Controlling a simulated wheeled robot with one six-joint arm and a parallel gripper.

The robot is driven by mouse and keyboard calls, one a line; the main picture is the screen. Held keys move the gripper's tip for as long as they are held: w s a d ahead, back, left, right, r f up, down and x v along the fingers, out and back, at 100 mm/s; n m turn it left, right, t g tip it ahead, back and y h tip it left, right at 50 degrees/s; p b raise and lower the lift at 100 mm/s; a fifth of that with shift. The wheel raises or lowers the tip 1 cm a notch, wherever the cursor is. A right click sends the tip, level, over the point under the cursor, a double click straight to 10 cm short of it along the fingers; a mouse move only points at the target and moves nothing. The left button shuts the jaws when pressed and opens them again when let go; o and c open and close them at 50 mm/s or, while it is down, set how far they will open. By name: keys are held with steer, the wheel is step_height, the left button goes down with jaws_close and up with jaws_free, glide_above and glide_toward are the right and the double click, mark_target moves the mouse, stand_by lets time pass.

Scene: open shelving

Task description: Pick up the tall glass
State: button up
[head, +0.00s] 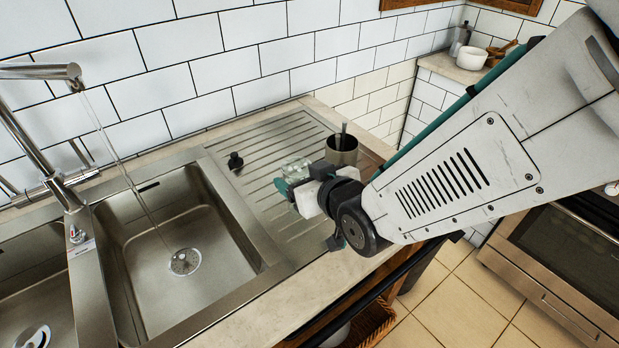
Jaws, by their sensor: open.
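A clear glass (296,169) shows on the ribbed steel drainboard, just beyond my gripper. Its lower part is hidden by the gripper, so I cannot tell its full height. My gripper (301,182) is open over the drainboard, with its fingers close to the glass. I cannot tell whether they touch it or are around it.
A metal cup with utensils (341,151) stands right behind the gripper. A small black stopper (235,161) sits on the drainboard (262,143). The sink basin (185,235) lies to the left, with water running from the faucet (40,71). A tiled wall is behind.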

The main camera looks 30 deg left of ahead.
mark_target(291, 168)
steer(key=x, duration=0.6)
steer(key=shift+w+d+f, duration=0.1)
steer(key=shift+d, duration=0.05)
steer(key=c, duration=1.5)
